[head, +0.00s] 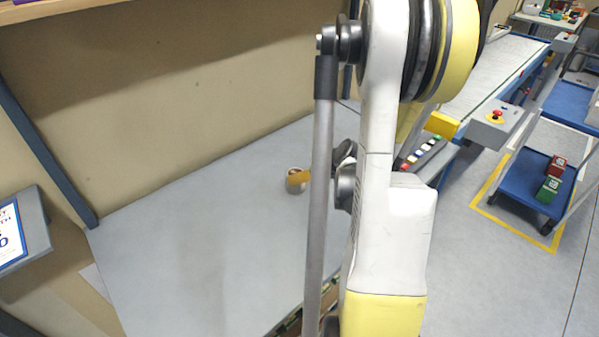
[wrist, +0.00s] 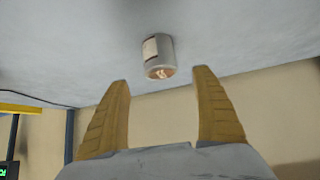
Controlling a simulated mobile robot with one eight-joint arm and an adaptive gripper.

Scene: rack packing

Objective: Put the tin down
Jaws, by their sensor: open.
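The tin (wrist: 158,54) is a small pale cylinder with a reddish-brown mark on its near end and a label on its side. In the wrist view, which looks upside down, it appears to stand on the grey table top (wrist: 60,45). My gripper (wrist: 163,77) is open, its two yellow-brown fingers spread wide and apart from the tin, which lies just beyond the fingertips. In the head view the tin (head: 293,187) is on the table beside my arm, with an orange-yellow finger partly in front of it.
The table (head: 200,240) is bare around the tin. A beige wall (head: 180,90) runs along its back. To the right are a conveyor (head: 490,75), a control box with a red button (head: 496,116) and a blue cart (head: 525,180). A sign (head: 15,235) stands at the left.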

